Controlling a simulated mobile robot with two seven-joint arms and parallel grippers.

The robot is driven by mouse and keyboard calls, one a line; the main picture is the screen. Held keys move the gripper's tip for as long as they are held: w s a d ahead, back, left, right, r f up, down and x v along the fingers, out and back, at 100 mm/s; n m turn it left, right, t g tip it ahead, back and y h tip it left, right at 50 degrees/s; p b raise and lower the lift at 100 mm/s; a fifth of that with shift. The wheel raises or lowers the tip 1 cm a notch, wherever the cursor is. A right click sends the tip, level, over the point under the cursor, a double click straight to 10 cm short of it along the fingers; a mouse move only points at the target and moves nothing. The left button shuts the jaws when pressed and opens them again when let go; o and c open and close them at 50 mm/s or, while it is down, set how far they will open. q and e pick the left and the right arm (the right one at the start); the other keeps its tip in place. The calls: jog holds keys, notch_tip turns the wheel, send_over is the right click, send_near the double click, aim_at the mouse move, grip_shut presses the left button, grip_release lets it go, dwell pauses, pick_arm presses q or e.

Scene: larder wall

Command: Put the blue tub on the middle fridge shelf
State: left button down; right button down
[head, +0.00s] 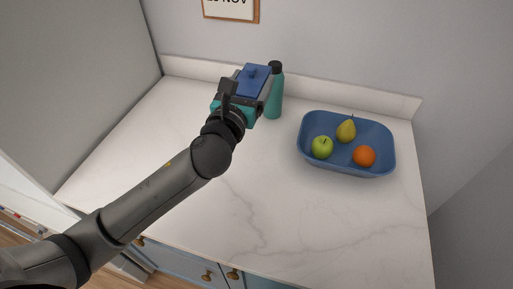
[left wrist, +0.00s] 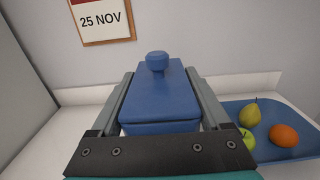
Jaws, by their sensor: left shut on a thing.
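The blue tub (head: 253,80) is a box with a lid and a round knob, and it also shows in the left wrist view (left wrist: 158,98). My left gripper (head: 248,88) is shut on it, with one finger along each side in the left wrist view (left wrist: 160,100). The tub is in front of the back wall, over the rear of the counter; the gap beneath it cannot be judged. The middle fridge shelf cannot be made out. My right gripper is not in view.
A teal bottle (head: 275,92) with a dark cap stands close to the right of the tub. A blue tray (head: 308,162) with a green apple (head: 322,147), a pear (head: 346,131) and an orange (head: 364,156) is at the right. The counter's front left (head: 130,150) is clear.

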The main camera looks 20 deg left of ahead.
pick_arm(q)
jog(key=shift+w+a+r, duration=0.1)
jog(key=shift+w+r, duration=0.05)
jog(key=shift+w, duration=0.15)
jog(key=shift+f+b, duration=5.25)
jog(key=shift+f, duration=4.6)
jog(key=shift+f, duration=0.15)
jog(key=shift+c, duration=1.2)
grip_release()
jog(key=shift+f, duration=0.1)
jog(key=shift+o, duration=1.2)
